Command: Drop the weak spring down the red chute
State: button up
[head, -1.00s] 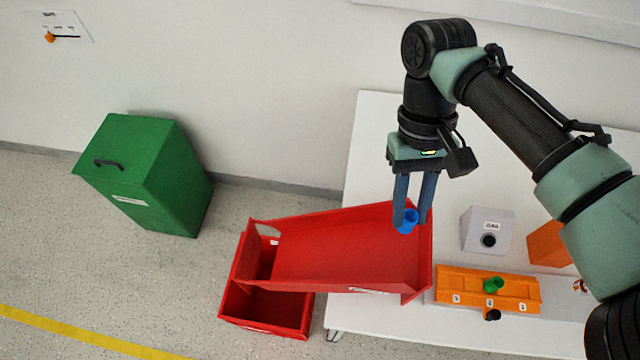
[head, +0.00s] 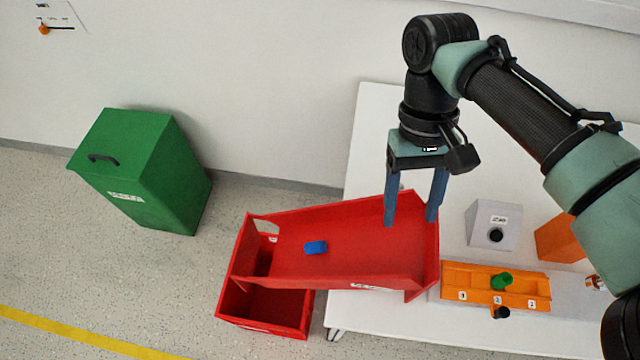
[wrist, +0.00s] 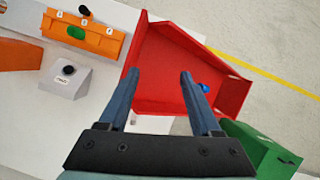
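The blue spring piece (head: 316,247) lies on its side on the sloping floor of the red chute (head: 345,270), in its lower left half. In the wrist view the blue piece (wrist: 204,88) shows just beyond my right finger. My gripper (head: 410,222) is open and empty above the upper end of the chute, fingers pointing down. A green piece (head: 502,281) stands in the orange rack (head: 455,281), which has numbered places. A black piece (head: 502,312) shows at the rack's front edge.
A red bin (head: 265,327) stands under the chute's low end. A grey box with a dark round hole (head: 495,236) and an orange block (head: 556,240) are on the white table (head: 390,320). A green lidded bin (head: 150,180) stands on the floor at left.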

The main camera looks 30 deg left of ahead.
jog(key=v, duration=1.3)
jog(key=shift+d, duration=0.1)
